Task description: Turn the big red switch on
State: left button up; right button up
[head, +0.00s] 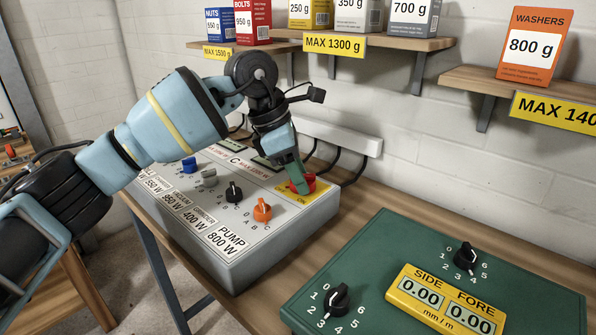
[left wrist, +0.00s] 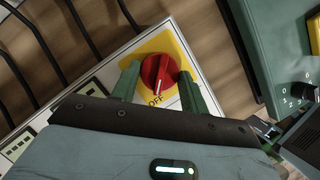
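The big red switch (head: 309,183) sits on a yellow plate at the right end of the grey control box (head: 285,228). In the left wrist view, the red knob (left wrist: 158,74) has a pale pointer mark directed toward the word OFF. My left gripper (head: 297,178) is down at the switch and partly hides it in the head view. In the left wrist view, the green fingers of the left gripper (left wrist: 157,84) are apart, one on each side of the knob. I cannot tell whether the right-hand finger touches it.
The box also carries a blue knob (head: 189,164), a black knob (head: 234,191) and an orange knob (head: 262,209). A green panel (head: 375,250) with black dials and a yellow display (head: 445,303) lies to the right. Shelves with boxes hang above; cables run behind.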

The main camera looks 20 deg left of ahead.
pick_arm(q)
jog(key=shift+c, duration=1.4)
